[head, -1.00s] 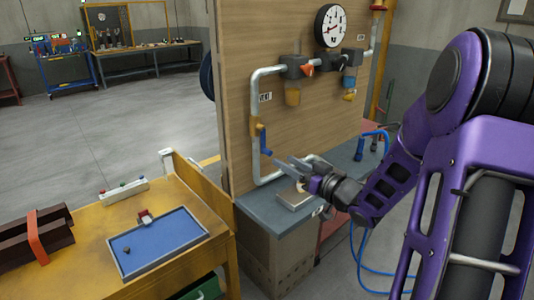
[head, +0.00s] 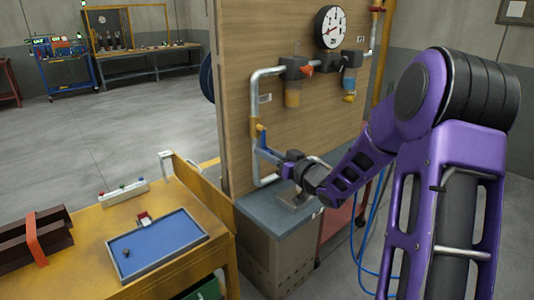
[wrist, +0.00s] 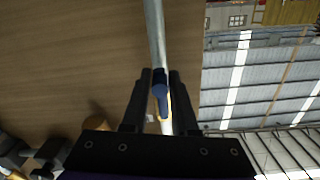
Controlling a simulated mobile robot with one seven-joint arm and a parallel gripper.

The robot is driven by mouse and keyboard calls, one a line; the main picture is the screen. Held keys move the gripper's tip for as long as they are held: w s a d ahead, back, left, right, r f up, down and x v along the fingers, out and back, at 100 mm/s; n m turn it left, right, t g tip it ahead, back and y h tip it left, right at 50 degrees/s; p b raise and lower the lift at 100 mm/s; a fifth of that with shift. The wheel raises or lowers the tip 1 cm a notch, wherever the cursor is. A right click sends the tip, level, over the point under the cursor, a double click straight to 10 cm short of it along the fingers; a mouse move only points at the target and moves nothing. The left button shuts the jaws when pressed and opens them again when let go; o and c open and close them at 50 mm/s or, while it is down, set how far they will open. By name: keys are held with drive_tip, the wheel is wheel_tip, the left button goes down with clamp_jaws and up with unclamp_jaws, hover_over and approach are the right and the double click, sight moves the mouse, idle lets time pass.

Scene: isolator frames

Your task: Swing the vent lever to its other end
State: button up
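The vent lever is a blue handle (head: 262,139) on a yellow valve body on the left vertical pipe of the wooden panel. In the head view it hangs down along the pipe, partly hidden by my gripper (head: 264,152). In the wrist view the blue lever (wrist: 160,94) lies between the two dark fingers of my gripper (wrist: 161,76), with the pale pipe behind it. Small gaps show beside the lever, so the fingers look open around it. I cannot tell whether either finger touches it.
The wooden panel (head: 237,90) also carries a round gauge (head: 330,27) and a valve with a red handle (head: 306,70). A grey bench top (head: 252,212) lies below my gripper. A yellow table (head: 90,240) with a blue tray (head: 158,248) stands at the left.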

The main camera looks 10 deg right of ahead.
clamp_jaws()
idle(1.1)
